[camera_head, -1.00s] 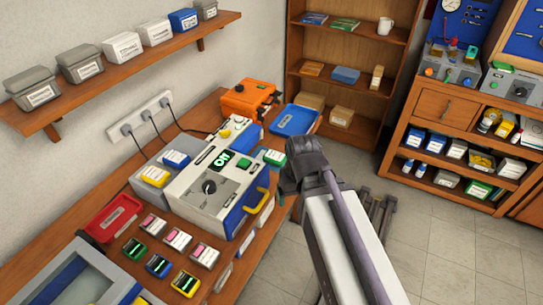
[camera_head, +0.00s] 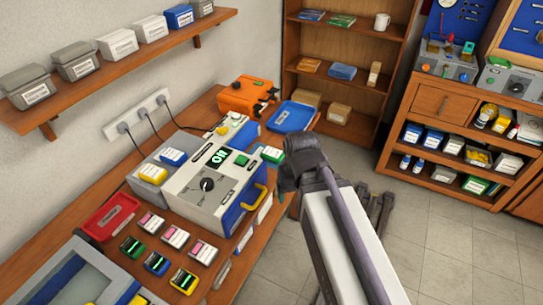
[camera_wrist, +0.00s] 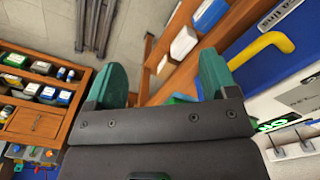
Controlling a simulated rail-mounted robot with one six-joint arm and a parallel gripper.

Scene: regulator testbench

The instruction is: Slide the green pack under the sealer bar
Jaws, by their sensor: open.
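A small green-topped, white-sided block (camera_head: 271,154), like a green pack, shows at the far right edge of the bench machine (camera_head: 190,198), close to my gripper. I cannot tell whether it is the pack or partly a gripper finger. Another small dark green-edged pack (camera_head: 132,246) lies on the bench at the front left. I cannot make out the sealer bar for certain. My gripper (camera_wrist: 160,88) is open, its two teal fingers wide apart, with nothing gripped between them. It points down beside the machine's yellow handle (camera_wrist: 262,52). In the head view my arm hides the fingertips.
A blue tray (camera_head: 291,117) and an orange case (camera_head: 246,97) stand behind the machine. A red tray (camera_head: 108,217) and several small packs (camera_head: 175,237) lie in front of it. A blue pack (camera_head: 173,157) and yellow pack (camera_head: 152,173) sit at its left.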

